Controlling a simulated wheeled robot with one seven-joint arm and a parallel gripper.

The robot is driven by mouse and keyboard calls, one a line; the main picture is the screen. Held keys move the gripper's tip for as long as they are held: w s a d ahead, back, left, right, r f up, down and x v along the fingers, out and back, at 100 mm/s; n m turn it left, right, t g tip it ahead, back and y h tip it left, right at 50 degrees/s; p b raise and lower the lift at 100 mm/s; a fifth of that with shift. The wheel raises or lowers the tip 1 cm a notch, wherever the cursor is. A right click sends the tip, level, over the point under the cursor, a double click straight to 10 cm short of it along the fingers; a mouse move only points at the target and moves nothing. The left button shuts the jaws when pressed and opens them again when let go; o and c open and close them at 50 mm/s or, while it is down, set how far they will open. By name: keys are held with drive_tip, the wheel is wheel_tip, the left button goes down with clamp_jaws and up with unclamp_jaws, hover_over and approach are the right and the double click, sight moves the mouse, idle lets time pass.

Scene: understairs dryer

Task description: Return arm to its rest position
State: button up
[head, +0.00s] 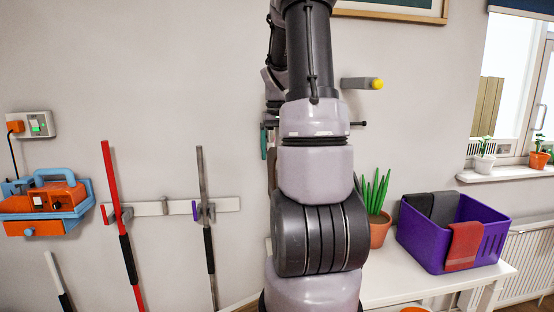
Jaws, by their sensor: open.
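My arm rises through the middle of the head view, with its upper links leaving the top edge. Another part of it shows behind, just left of the upper link. I cannot make out my gripper or its fingertips; the near arm links cover that part of the view. Whether anything is between the fingers is hidden. Small dark and teal parts show at the arm's left edge, too covered to identify.
A white table (393,287) at right holds a potted plant (379,232) and a purple basket (476,262) with cloths. A yellow-tipped grey peg (360,83) is right of my arm. At left are a wall rail (152,209) with long-handled tools and an orange-blue caddy (45,205).

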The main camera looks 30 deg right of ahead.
wheel_tip(320, 180, up, 8)
drive_tip(key=shift+f, duration=0.1)
drive_tip(key=shift+a+r, duration=0.25)
drive_tip(key=shift+r, duration=0.05)
drive_tip(key=s+a+r+t+y, duration=0.1)
drive_tip(key=s+a+r+t, duration=0.1)
drive_tip(key=s+a, duration=0.6)
drive_tip(key=s+a+r+t+y, duration=0.1)
drive_tip(key=s+a+r+t, duration=0.2)
drive_tip(key=a, duration=1.3)
drive_tip(key=shift+s+a+r+n+t, duration=0.25)
drive_tip(key=shift+s+t, duration=0.85)
drive_tip(key=shift+s, duration=1.5)
drive_tip(key=shift+d+f, duration=0.1)
drive_tip(key=shift+d, duration=0.05)
